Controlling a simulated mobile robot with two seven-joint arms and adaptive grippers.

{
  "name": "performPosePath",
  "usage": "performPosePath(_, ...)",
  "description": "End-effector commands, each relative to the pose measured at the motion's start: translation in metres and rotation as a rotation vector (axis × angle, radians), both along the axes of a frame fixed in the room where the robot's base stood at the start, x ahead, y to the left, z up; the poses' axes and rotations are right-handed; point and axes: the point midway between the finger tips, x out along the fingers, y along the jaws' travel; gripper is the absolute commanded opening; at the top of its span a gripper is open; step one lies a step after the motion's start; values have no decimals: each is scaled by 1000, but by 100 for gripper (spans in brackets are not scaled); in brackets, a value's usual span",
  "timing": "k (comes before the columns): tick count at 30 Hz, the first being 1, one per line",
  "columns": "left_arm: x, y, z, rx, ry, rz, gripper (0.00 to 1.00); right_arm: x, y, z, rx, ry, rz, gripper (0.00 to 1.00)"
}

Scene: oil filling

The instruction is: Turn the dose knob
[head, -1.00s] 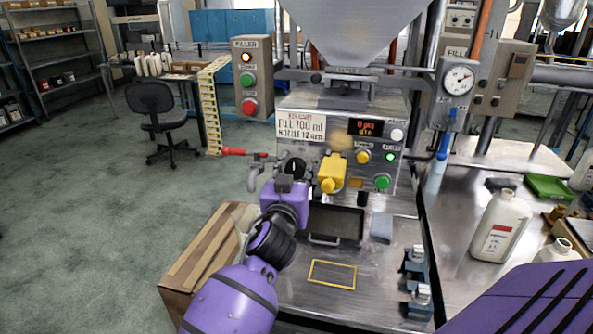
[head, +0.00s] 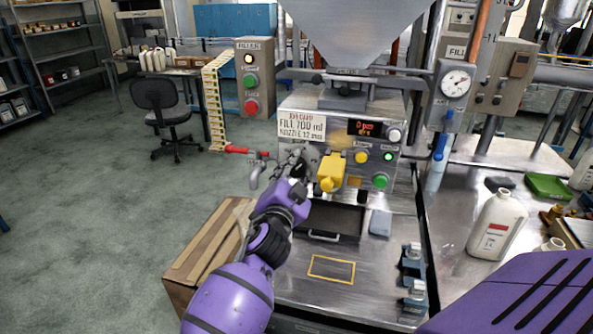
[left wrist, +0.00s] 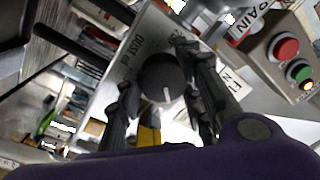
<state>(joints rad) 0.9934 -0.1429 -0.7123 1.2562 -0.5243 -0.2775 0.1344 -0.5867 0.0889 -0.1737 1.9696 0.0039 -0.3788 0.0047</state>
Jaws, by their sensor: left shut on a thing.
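The dose knob (left wrist: 163,74) is a round black dial with a white pointer line on the filling machine's front panel. In the left wrist view its pointer is toward the bottom of the picture. My left gripper (head: 299,163) is at the panel, left of the yellow nozzle part (head: 330,173), and hides the knob in the head view. In the left wrist view its two dark fingers (left wrist: 163,88) stand on either side of the knob, shut on it. The display (head: 365,128) is lit. My right arm shows at the lower right; its gripper is out of view.
Below the panel are a drip tray (head: 323,237) and a yellow outlined square (head: 331,270). A red-handled valve (head: 238,150) is left of the panel. A white bottle (head: 497,226) stands on the right bench. A cardboard box (head: 205,248) is at lower left.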

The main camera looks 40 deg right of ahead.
Motion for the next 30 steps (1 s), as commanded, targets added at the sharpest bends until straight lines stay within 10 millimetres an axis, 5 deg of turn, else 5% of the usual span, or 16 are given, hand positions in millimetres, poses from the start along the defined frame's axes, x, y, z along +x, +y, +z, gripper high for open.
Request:
performPosePath(19, -3, -2, -5, 37, -36, -6, 8, -1, 2, -1, 7, 3, -10, 40)
performPosePath(20, -3, -2, -5, 37, -36, -6, 36, -1, 2, -1, 7, 3, -10, 40)
performPosePath(23, -3, -2, -5, 37, -36, -6, 49, -1, 2, -1, 6, 3, -10, 40)
performPosePath(30, -1, -1, -3, 36, -38, -3, 50, -1, 0, -1, 2, 3, -8, 40)
